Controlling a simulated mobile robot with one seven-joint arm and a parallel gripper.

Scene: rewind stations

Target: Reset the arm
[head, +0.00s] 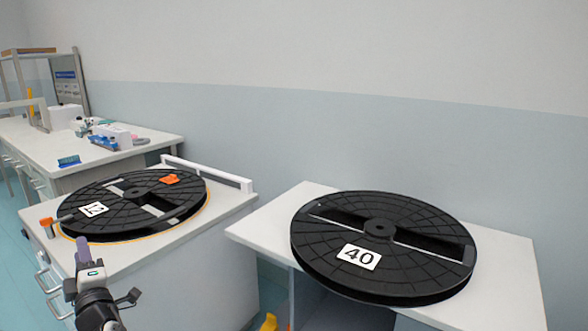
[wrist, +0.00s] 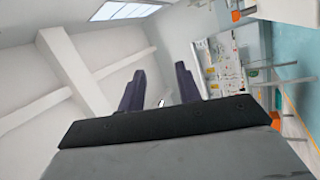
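My gripper (head: 82,248) shows at the lower left of the head view, raised in front of the left station with its purple-grey fingers pointing up. In the wrist view my gripper (wrist: 160,80) has its two dark fingers apart with nothing between them. Behind it, a black reel (head: 135,203) labelled 12 lies flat on the left white station, with an orange piece (head: 170,179) on its top. A second black reel (head: 385,270) labelled 40 lies flat on the right white table (head: 262,228). My gripper touches neither reel.
An orange-topped post (head: 47,226) stands at the left station's front left corner, and a white bar (head: 207,174) runs along its back. A gap separates the two stations. A long bench (head: 30,143) with blue and white items stands at the back left.

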